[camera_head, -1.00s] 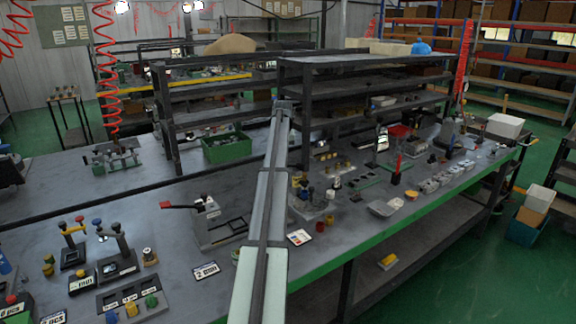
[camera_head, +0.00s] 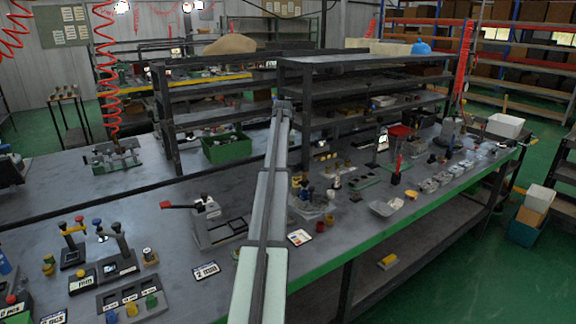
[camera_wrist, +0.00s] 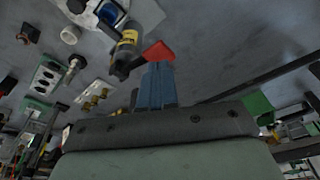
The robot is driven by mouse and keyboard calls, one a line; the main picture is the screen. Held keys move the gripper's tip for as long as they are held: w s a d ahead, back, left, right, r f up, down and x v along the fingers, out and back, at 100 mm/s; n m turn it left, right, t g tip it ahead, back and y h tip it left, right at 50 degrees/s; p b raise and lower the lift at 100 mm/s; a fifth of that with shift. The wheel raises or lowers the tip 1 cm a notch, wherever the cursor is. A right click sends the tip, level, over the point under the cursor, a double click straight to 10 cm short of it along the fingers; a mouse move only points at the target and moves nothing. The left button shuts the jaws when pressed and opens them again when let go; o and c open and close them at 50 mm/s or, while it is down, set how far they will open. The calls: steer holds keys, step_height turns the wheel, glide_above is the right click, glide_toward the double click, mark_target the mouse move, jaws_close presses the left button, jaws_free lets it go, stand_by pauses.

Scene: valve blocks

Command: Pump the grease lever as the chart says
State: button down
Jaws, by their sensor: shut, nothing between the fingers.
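In the wrist view my gripper (camera_wrist: 158,68) has its blue-grey fingers together, with nothing between them. A red, wedge-shaped piece (camera_wrist: 158,52) lies right at the fingertips; I cannot tell whether they touch. Beside it is a dark cylinder with a yellow label (camera_wrist: 127,42). In the head view a lever with a red handle (camera_head: 178,206) stands on a grey base (camera_head: 222,232) on the bench. I cannot tell whether it is the red piece in the wrist view. A small card with coloured marks (camera_head: 299,237) lies right of my arm. My arm hides the gripper in the head view.
A "2 mm" card (camera_head: 206,271) lies at the bench front. A dark shelf (camera_head: 365,60) and a green bin (camera_head: 226,149) stand behind. Small parts and a grey tray (camera_head: 383,208) are at right.

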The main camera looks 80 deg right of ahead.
steer(key=shift+f, duration=2.25)
steer(key=shift+r, duration=2.25)
step_height(320, 180, up, 6)
steer(key=shift+f, duration=3)
